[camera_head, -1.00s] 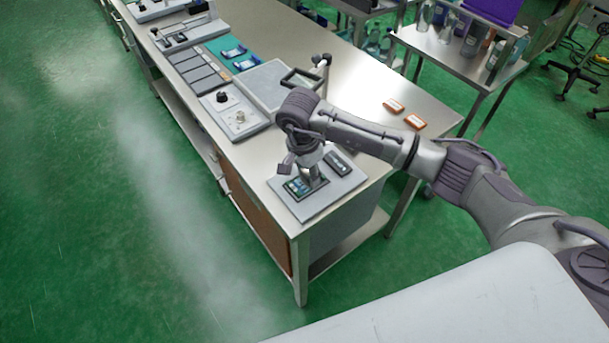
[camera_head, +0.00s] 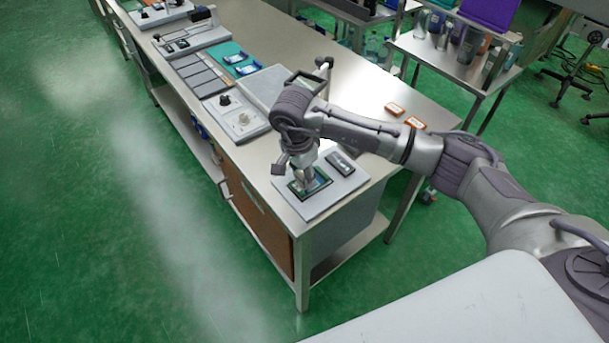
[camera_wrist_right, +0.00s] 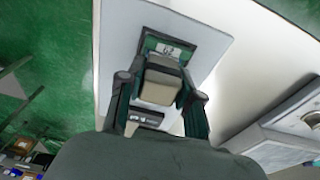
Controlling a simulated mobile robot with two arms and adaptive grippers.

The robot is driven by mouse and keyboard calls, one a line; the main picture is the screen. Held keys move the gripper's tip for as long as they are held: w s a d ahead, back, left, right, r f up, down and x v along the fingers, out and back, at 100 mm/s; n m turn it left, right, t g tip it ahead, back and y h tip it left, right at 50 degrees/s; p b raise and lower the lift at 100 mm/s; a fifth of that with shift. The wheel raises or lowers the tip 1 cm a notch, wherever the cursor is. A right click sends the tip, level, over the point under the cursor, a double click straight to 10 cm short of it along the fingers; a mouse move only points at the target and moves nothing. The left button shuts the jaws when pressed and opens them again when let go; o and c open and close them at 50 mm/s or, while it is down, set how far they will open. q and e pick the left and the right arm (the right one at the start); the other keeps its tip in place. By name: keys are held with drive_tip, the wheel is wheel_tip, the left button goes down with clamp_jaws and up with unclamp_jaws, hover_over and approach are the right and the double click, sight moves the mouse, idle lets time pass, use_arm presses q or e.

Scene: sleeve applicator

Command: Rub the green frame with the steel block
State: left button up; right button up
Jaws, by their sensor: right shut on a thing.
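The green frame (camera_head: 321,177), dark green with a darker inside, lies flat on a light grey plate (camera_head: 345,187) at the near end of the steel bench. It also shows in the right wrist view (camera_wrist_right: 150,42), with a small pale printed patch inside it. My right gripper (camera_head: 303,182) points down over the left part of the frame. In the right wrist view its two fingers (camera_wrist_right: 160,95) are shut on the steel block (camera_wrist_right: 160,80), which looks beige-grey. The block covers part of the frame; whether it touches it I cannot tell. My left gripper is not in view.
A dark oblong holder (camera_head: 341,162) lies on the plate beside the frame. A grey box with a knob (camera_head: 236,117) and a grey slab with a black handle (camera_head: 268,85) stand further along the bench. Two orange-brown pieces (camera_head: 394,108) lie at right on bare steel.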

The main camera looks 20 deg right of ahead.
drive_tip(key=r, duration=0.1)
drive_tip(key=d+r, duration=0.1)
drive_tip(key=r+p, duration=0.1)
drive_tip(key=shift+w+d, duration=0.3)
drive_tip(key=shift+r, duration=0.4)
drive_tip(key=shift+s+a+r+p, duration=0.15)
drive_tip(key=shift+r+p, duration=0.1)
drive_tip(key=shift+r, duration=0.2)
drive_tip(key=shift+w+a+r+p, duration=0.15)
drive_tip(key=shift+r+p, duration=0.1)
drive_tip(key=shift+r, duration=0.2)
drive_tip(key=shift+s+r, duration=0.1)
drive_tip(key=shift+r, duration=0.25)
drive_tip(key=shift+d+r, duration=0.15)
drive_tip(key=shift+r, duration=0.2)
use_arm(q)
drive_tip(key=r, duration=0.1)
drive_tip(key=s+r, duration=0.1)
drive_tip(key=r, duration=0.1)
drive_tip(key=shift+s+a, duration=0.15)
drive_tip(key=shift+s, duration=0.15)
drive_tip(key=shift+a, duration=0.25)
